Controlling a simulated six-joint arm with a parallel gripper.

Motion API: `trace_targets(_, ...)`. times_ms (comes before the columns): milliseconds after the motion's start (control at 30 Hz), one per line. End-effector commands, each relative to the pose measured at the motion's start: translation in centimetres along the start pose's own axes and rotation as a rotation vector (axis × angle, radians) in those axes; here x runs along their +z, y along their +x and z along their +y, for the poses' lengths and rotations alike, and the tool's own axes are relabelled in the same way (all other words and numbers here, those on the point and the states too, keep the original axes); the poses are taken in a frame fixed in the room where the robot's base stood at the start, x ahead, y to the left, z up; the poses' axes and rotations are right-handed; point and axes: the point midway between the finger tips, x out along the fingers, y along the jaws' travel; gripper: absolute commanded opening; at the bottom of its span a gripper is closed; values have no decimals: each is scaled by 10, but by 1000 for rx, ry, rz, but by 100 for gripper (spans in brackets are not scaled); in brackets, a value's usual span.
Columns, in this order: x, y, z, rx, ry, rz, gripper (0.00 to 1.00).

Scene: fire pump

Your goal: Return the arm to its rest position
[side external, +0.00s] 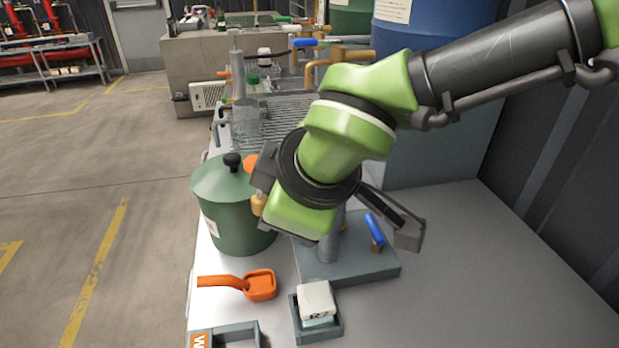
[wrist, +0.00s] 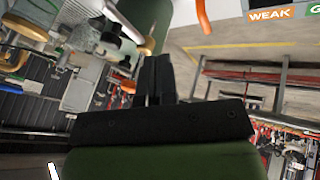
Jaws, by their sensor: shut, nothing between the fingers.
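My arm reaches in from the upper right in the side view, with its green and black wrist over the bench and in front of the pump fittings. My gripper shows in the wrist view (wrist: 155,75), its two dark fingers together with nothing between them. In the side view the wrist housing partly hides the gripper, and the fingertips are hard to make out. The wrist is close to the green lidded pot (side external: 222,192) in the picture and overlaps its right side. Whether they touch cannot be told.
An orange scoop (side external: 261,285) lies on the bench, beside a small grey tray (side external: 336,331) holding a white block (side external: 317,299). A grey base (side external: 350,266) carries a blue-handled valve (side external: 375,230). A blue drum (side external: 430,28) stands behind. The bench's right side is clear.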

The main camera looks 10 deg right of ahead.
Motion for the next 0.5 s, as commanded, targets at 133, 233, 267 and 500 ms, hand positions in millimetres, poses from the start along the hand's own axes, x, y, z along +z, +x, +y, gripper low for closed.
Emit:
trace_targets(133,1,-32,1,0,-1,4,0)
trace_targets(233,2,-48,2,-1,0,2,0)
trace_targets(267,2,-51,2,0,0,3,0)
trace_targets(500,4,-64,3,-2,-1,-1,0)
